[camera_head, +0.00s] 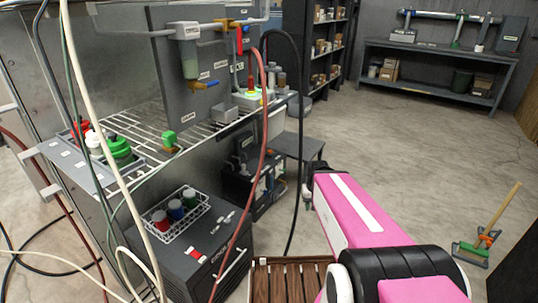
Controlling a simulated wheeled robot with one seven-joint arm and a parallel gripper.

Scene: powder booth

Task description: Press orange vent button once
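I cannot single out an orange vent button for sure in the head view. A small unit (247,99) on the wire shelf has a red top part, too small to read clearly. My pink arm reaches in from the lower right. A small dark part shows at its far end, to the right of the bench and apart from it. My gripper's fingers cannot be made out there.
Hoses and cables, one red (256,150), hang in front of the wire shelf (140,122). A wire basket of jars (178,214) stands on a dark cabinet (205,262). A wooden slatted surface (285,282) is below my arm. The floor (400,130) behind is mostly clear; a broom (490,232) is at right.

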